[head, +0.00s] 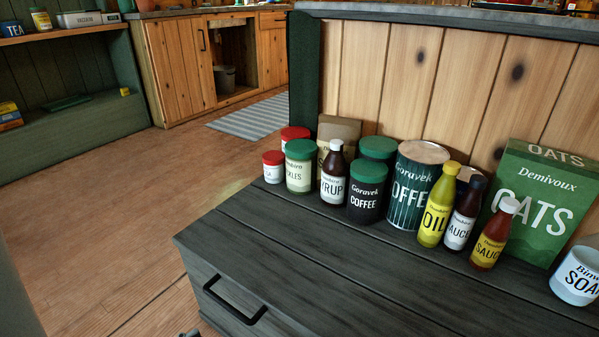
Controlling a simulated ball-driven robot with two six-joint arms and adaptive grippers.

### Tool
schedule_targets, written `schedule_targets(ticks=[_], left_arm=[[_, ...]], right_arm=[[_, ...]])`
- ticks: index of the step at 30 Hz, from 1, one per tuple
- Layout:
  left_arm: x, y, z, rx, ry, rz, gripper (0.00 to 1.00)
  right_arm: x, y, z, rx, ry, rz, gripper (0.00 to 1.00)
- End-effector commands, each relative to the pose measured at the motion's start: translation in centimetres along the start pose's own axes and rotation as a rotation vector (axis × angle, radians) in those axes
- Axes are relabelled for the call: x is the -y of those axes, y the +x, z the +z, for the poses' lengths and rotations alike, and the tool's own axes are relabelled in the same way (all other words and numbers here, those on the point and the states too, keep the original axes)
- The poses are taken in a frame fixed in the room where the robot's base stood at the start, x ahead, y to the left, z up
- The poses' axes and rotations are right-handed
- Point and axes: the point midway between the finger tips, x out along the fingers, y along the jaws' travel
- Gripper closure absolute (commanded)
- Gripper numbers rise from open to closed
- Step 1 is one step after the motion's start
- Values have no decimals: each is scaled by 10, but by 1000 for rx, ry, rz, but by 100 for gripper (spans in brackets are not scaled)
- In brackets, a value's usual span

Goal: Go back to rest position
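The task line names no object. Neither of my grippers can be made out in the head view. A small dark piece shows at the bottom edge, left of the bench drawer, too little of it to tell what it is. Whether either gripper is open, shut or holding something is hidden.
A dark wooden bench (330,262) with a black drawer handle (235,303) is close in front. Several jars, bottles, an oats box (535,205) and a soap container (577,277) stand on it. Wooden floor (95,215) at left is clear, with a striped rug (250,118) beyond.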

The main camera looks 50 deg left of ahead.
Motion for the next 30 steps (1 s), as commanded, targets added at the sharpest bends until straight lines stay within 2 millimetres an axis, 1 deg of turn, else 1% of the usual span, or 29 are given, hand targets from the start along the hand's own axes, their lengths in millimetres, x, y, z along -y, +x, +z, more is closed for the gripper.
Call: schedule_targets(ticks=[1,3,5,7,9,12,15,19,26,30], left_arm=[[-8,9,-8,-20,-12,12,100],[-22,23,-3,35,-23,38,100],[-35,36,7,118,-26,63,100],[-51,49,22,239,-20,95,100],[-66,57,36,373,-2,126,100],[-82,60,55,572,40,161,100],[-90,53,68,766,93,183,100],[-90,37,77,968,156,191,100],[-81,8,78,1226,239,179,100],[-72,-16,78,1373,283,163,100]], right_arm=[[0,0,0,0,0,0,39],[0,0,0,0,0,0,39],[0,0,0,0,0,0,39],[0,0,0,0,0,0,39],[0,0,0,0,0,0,39],[0,0,0,0,0,0,39],[0,0,0,0,0,0,39],[0,0,0,0,0,0,39],[0,0,0,0,0,0,39],[0,0,0,0,0,0,39]])
